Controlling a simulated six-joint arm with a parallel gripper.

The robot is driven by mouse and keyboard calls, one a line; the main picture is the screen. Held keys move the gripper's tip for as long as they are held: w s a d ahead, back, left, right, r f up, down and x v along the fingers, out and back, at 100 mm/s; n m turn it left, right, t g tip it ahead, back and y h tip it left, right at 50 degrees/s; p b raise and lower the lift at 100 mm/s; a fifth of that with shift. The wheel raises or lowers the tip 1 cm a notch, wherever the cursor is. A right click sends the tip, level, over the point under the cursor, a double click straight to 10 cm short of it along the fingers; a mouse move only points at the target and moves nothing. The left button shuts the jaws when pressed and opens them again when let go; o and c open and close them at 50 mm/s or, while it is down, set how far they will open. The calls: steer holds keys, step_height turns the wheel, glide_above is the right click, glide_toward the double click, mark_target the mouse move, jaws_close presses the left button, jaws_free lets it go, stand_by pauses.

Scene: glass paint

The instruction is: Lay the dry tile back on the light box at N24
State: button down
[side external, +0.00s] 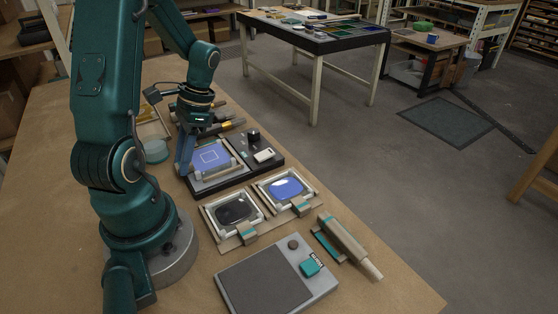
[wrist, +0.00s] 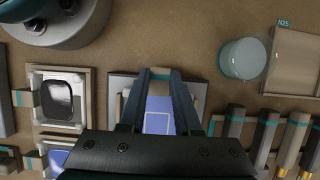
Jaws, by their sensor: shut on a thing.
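My gripper (wrist: 160,78) is shut on a small tan and teal part between its fingertips in the wrist view; it looks like a grip like those on the nearby framed tiles. In the side view my gripper (side external: 186,163) is low at the left edge of the light box (side external: 238,173). The box's blue face (side external: 212,157) bears a white square outline, which also shows between my fingers in the wrist view (wrist: 158,122). Pale bars lie along its edges. My fingers hide part of it, and I cannot tell whether the held part touches the box. No N24 label is readable.
Two framed tiles, one dark (side external: 234,212) and one blue (side external: 286,188), lie close in front of the box. A grey device (side external: 262,277) and a roller-like tool (side external: 343,238) are nearer.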

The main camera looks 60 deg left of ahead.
steer(key=shift+f, duration=0.15)
steer(key=c, duration=0.5)
jaws_free()
steer(key=shift+c, duration=0.2)
steer(key=v, duration=0.4)
steer(key=shift+w+r, duration=0.15)
steer(key=shift+r, duration=0.15)
steer(key=shift+m+t+y, duration=0.6)
steer(key=shift+m+y, duration=0.1)
steer(key=shift+m, duration=0.1)
steer(key=w+d+r, duration=0.2)
steer(key=r, duration=0.1)
steer(key=shift+w+d+r, duration=0.1)
steer(key=shift+w, duration=0.25)
steer(key=d+r+t, duration=0.2)
steer(key=d+t, duration=0.2)
steer(key=d, duration=0.4)
steer(key=d+r+n+t+h, duration=0.1)
steer(key=d+r+t, duration=0.2)
steer(key=d, duration=0.6)
steer(key=shift+w+r+n+t, duration=0.25)
steer(key=shift+r+n+t, duration=0.05)
steer(key=shift+t, duration=0.6)
